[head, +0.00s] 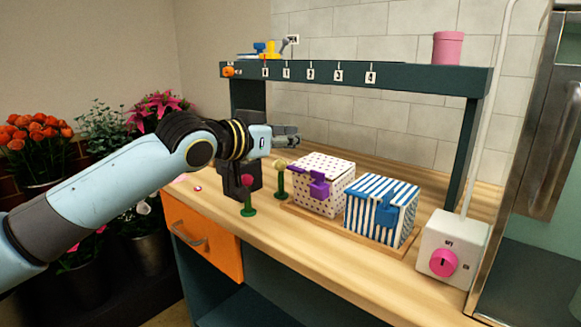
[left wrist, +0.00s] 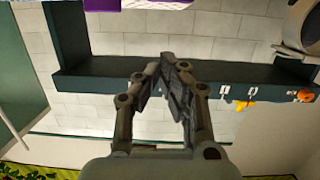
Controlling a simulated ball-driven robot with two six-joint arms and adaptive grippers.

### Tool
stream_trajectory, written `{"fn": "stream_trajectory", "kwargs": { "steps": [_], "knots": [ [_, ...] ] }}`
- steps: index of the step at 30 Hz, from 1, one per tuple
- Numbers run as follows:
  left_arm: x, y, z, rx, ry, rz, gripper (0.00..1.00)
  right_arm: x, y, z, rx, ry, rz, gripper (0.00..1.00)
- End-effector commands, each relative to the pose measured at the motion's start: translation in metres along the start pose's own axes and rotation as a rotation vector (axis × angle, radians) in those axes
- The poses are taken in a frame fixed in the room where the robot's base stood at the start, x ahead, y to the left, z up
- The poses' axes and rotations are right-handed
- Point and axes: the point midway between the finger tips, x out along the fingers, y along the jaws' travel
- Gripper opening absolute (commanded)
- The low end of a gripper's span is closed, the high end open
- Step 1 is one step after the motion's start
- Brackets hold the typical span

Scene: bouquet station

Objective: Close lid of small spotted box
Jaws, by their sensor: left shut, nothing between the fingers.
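The small spotted box (head: 312,197), white with dark dots, stands on a wooden tray (head: 295,208) on the counter. Its dotted top looks flat on the box, and a purple clasp (head: 320,187) sits on its front. My left gripper (head: 292,136) is shut and empty, above and to the left of the box, apart from it. In the left wrist view its fingers (left wrist: 168,68) meet at the tips, and a purple piece (left wrist: 150,4) shows at the top edge. My right gripper is not in view.
A blue-striped box (head: 375,218) with a blue clasp stands right of the spotted box. Two small green stands (head: 248,198) and a dark block are on the left. A white box with a pink knob (head: 443,262) is at right. A dark shelf (head: 400,79) spans above.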

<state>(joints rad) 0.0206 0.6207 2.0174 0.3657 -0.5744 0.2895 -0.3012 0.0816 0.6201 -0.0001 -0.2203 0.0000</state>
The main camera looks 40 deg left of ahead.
Motion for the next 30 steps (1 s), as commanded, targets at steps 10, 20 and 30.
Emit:
{"fn": "stream_trajectory", "kwargs": {
  "steps": [10,20,30],
  "knots": [
    [0.011,0.000,0.037,0.001,0.000,0.000,0.00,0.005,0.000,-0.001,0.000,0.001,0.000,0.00],
    [0.011,0.000,0.039,0.003,0.001,0.000,0.00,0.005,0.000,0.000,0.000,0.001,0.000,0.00],
    [0.014,0.000,0.063,0.002,-0.003,0.000,0.00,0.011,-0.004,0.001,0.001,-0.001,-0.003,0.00]
  ]
}}
